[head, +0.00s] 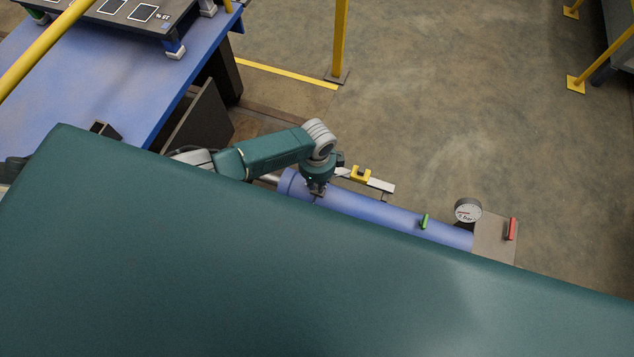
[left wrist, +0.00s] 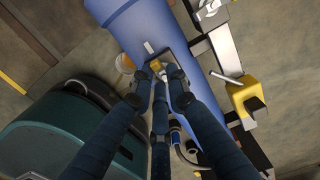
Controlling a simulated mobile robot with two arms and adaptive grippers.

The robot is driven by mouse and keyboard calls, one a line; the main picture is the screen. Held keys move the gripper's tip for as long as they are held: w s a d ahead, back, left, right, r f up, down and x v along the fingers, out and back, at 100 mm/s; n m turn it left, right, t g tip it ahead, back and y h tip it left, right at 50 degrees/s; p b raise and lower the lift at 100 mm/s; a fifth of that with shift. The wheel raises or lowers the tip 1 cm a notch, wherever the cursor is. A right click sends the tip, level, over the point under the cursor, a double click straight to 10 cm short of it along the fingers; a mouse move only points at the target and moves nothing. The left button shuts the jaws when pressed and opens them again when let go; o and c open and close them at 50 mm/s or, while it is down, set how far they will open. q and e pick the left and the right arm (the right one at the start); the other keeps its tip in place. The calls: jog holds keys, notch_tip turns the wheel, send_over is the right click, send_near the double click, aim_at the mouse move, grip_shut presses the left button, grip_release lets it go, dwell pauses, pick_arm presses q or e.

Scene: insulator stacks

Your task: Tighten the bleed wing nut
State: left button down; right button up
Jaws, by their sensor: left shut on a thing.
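A blue cylinder (head: 385,212) lies across the picture in the head view, partly hidden by a large dark green surface in front. My left gripper (head: 317,188) reaches down onto its left end. In the left wrist view the fingers (left wrist: 164,82) come together at a small brass-coloured piece, which looks like the bleed wing nut (left wrist: 156,65), beside the blue cylinder (left wrist: 140,30). The fingers are shut on it and cover most of it, so its exact angle is hard to tell. My right gripper is in neither view.
A yellow block (head: 360,174) sits on a pale rail behind the cylinder. A pressure gauge (head: 468,210), a green handle (head: 424,221) and a red handle (head: 512,229) are toward the right end. A blue table (head: 100,85) stands at left. Open floor lies behind.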

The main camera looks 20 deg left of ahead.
aim_at(317, 185)
pick_arm(q)
jog(key=c, duration=1.7)
grip_release()
jog(key=shift+r, duration=0.15)
notch_tip(317, 185, up, 12)
jog(key=shift+f, duration=0.1)
jog(key=shift+d, duration=0.1)
